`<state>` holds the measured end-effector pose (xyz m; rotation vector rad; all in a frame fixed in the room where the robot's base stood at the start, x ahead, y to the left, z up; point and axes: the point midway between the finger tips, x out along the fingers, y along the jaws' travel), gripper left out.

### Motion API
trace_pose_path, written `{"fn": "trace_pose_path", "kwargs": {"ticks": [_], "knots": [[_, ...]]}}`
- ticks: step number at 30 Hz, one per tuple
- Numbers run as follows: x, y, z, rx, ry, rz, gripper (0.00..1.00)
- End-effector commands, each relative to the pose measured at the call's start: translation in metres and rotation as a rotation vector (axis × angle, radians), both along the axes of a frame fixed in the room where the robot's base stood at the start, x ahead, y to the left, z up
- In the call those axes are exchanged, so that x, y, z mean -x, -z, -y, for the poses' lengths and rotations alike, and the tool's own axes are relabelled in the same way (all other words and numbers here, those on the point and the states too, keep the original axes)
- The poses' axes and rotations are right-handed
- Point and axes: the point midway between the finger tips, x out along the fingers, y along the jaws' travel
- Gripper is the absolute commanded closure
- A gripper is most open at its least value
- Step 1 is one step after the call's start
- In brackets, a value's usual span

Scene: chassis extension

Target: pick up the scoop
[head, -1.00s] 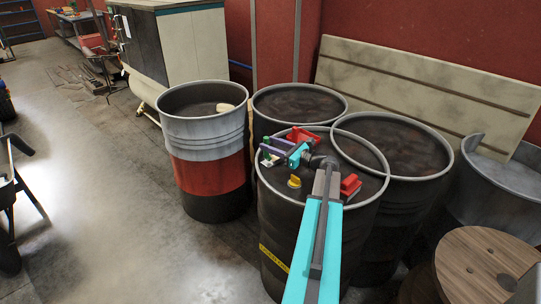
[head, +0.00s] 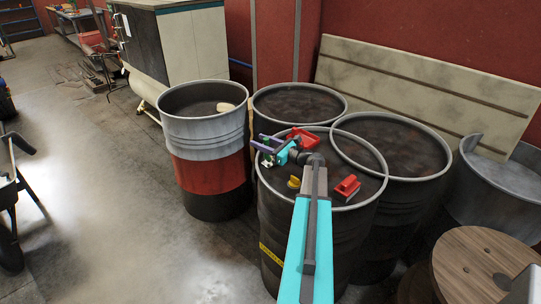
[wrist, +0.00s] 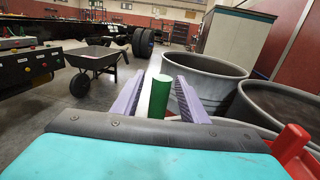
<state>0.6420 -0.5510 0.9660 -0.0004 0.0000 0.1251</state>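No thing here is clearly a scoop. A red, open, tray-like thing (head: 303,137) lies on the front dark drum near its far rim and may be it. Part of a red thing also shows at the lower right of the wrist view (wrist: 291,143). My gripper (head: 262,143) is over the far left part of this drum. In the wrist view its purple fingers (wrist: 157,97) are apart. A green cylinder (wrist: 160,96) shows between them, close to the right finger; I cannot tell whether it touches. A small green and white thing (head: 267,160) shows below the fingers in the head view.
The front drum (head: 330,225) also bears a red block-like thing (head: 347,187) and a small yellow thing (head: 294,182). Other drums stand close around it, including a grey and red one (head: 208,174). A wooden spool (head: 480,268) is at lower right. Open floor (head: 110,215) lies left.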

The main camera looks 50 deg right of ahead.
Motion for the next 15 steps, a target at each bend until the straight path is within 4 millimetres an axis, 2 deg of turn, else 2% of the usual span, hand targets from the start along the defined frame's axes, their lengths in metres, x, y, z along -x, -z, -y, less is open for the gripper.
{"fn": "trace_pose_path", "kwargs": {"ticks": [4, 15], "knots": [[-0.0102, -0.0004, -0.0011, 0.0, 0.001, 0.0, 0.6], [-0.0107, 0.0002, -0.0015, 0.0, 0.001, 0.0, 0.6]]}}
